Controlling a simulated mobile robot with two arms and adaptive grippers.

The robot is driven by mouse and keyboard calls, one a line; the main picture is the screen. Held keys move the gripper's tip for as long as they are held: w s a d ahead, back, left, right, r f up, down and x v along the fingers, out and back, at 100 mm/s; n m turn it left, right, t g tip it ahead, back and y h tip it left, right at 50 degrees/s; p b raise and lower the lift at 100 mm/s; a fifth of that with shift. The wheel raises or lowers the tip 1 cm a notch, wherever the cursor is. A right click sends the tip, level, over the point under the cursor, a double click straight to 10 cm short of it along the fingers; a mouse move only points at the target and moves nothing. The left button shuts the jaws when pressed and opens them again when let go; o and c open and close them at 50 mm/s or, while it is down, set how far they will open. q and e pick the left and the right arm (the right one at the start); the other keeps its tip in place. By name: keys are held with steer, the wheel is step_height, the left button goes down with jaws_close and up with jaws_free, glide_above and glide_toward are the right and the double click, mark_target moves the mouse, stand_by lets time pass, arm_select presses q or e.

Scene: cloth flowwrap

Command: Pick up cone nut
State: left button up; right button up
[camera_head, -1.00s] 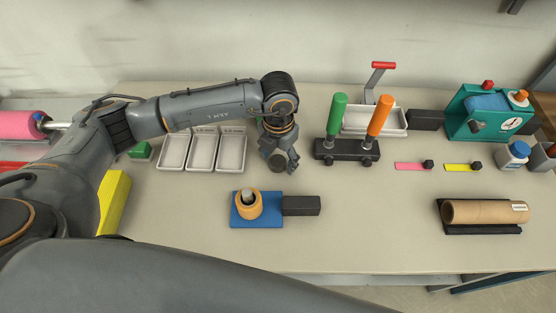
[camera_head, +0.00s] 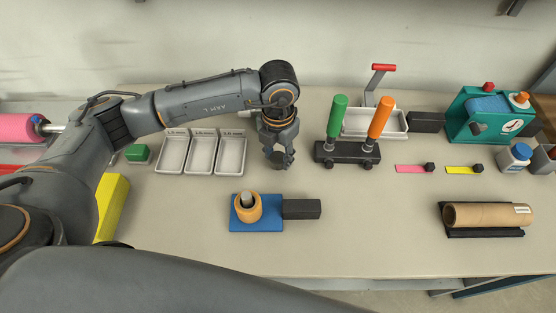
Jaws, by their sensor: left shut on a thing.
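My left gripper (camera_head: 279,161) points down over the bench, right of the white trays. It is shut on a small dark grey piece (camera_head: 278,159), which I take to be the cone nut; the fingers hide most of it. I cannot tell whether the piece is clear of the bench top. My right gripper is not in view.
An orange ring around a grey post (camera_head: 248,206) sits on a blue base (camera_head: 258,225) in front. White trays (camera_head: 202,155) stand left; a black stand (camera_head: 347,155) with green and orange handles stands right. The front right bench is clear up to a cardboard roll (camera_head: 480,212).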

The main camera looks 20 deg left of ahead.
arm_select(q)
steer(key=s+d+r+b, duration=0.2)
steer(key=s+d+r, duration=0.2)
steer(key=s+r, duration=0.6)
steer(key=s, duration=0.3)
steer(key=shift+s+r, duration=0.15)
steer(key=shift+s, duration=0.15)
steer(key=shift+a, duration=0.1)
